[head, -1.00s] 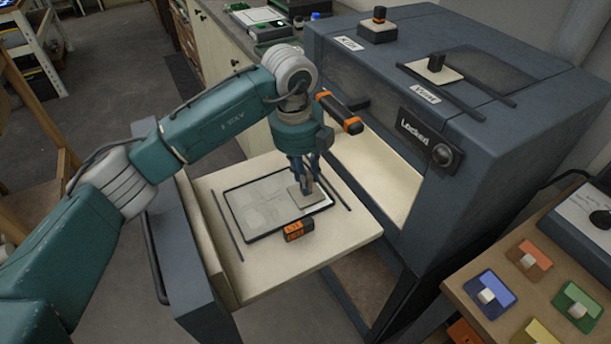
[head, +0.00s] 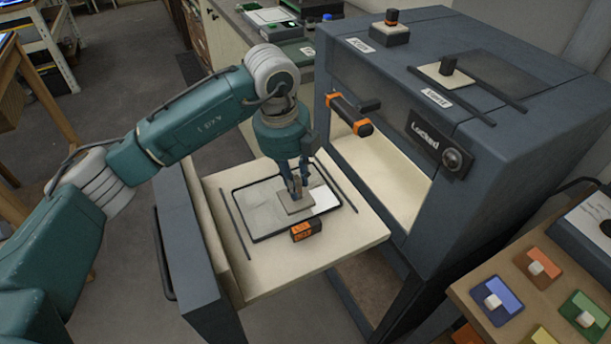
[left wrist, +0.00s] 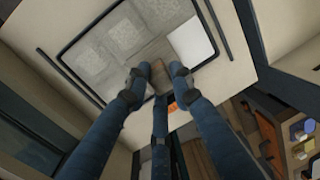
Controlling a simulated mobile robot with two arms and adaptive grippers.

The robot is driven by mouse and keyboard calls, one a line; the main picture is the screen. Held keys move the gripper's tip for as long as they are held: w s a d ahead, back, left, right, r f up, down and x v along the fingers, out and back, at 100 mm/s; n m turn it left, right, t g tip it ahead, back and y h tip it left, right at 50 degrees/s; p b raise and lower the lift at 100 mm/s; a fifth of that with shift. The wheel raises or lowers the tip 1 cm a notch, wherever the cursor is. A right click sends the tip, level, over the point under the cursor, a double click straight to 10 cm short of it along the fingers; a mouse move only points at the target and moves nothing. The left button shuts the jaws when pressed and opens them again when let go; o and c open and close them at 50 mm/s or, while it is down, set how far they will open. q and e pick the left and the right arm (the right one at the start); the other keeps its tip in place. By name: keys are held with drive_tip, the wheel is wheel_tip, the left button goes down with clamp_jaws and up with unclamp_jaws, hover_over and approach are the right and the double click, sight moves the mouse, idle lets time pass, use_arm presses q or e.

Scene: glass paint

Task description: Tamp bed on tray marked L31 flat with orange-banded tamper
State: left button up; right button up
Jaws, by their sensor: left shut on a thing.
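The black-rimmed tray (head: 252,238) lies on the pulled-out cream shelf, with a black and orange tag (head: 306,230) at its front edge; its small print is hard to read. The bed (head: 263,211) is mostly grey and rough with squarish patches, and a smooth white strip (head: 325,199) lies at its right. My left gripper (head: 296,190) is shut on the tamper (head: 295,205), whose flat square brown-grey plate is at the bed's surface, beside the white strip. The tamper's handle is mostly hidden by the fingers and I see no band. The plate also shows in the left wrist view (left wrist: 152,77).
A dark blue-grey kiln cabinet (head: 490,180) stands right of the shelf, with an orange-banded handle bar (head: 350,114) jutting out above the tray. Black rails (head: 235,224) flank the tray. A side table at lower right holds several coloured pads (head: 497,300).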

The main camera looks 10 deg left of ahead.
use_arm(q)
drive_tip(key=shift+s+a, duration=0.4)
drive_tip(key=shift+a, duration=0.2)
drive_tip(key=shift+f, duration=0.15)
drive_tip(key=shift+f+b, duration=0.65)
drive_tip(key=shift+b, duration=0.1)
drive_tip(key=shift+f+b, duration=0.35)
drive_tip(key=shift+b, duration=0.1)
idle(0.7)
drive_tip(key=shift+r+p, duration=0.7)
drive_tip(key=shift+r, duration=0.45)
